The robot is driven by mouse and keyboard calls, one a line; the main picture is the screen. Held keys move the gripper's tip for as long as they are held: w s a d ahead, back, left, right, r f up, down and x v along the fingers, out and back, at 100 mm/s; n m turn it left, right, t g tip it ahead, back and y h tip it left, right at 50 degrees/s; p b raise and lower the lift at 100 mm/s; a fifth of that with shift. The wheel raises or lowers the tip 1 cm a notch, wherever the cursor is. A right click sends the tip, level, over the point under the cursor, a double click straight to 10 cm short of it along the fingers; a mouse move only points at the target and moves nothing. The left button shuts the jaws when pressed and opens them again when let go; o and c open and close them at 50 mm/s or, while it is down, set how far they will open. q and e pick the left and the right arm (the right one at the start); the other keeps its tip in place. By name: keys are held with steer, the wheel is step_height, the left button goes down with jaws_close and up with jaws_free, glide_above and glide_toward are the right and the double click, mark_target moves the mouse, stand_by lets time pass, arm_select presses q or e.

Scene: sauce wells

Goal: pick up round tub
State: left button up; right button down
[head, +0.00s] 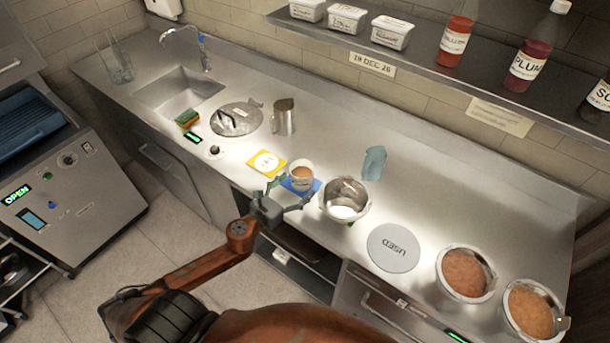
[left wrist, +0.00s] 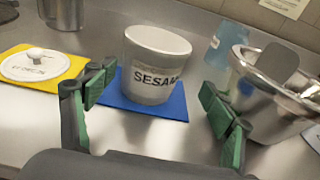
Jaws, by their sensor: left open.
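The round tub (head: 301,173) is a small whitish tub with tan contents, standing on a blue mat (head: 314,185) near the counter's front edge. In the left wrist view the tub (left wrist: 155,65) shows a label reading "SESAM", the rest cut off, and stands on the blue mat (left wrist: 172,106). My left gripper (head: 284,197) is at the near side of the tub. In the left wrist view its green-padded fingers (left wrist: 155,108) are spread wide and empty, with the tub beyond and between them. My right gripper is not in view.
A yellow mat (head: 257,170) with a white lid lies to the left. A grey "USED" disc (head: 393,249) lies farther right.

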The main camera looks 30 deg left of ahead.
mark_target(295, 184)
arm_select(q)
steer(key=w, duration=0.2)
steer(key=w+a+f, duration=0.1)
steer(key=shift+w+f, duration=0.15)
steer(key=shift+w, duration=0.45)
steer(key=shift+w+f, duration=0.15)
steer(key=shift+w, duration=0.4)
steer(key=shift+d, duration=0.1)
steer(key=c, duration=1.3)
steer(key=shift+c, duration=1.1)
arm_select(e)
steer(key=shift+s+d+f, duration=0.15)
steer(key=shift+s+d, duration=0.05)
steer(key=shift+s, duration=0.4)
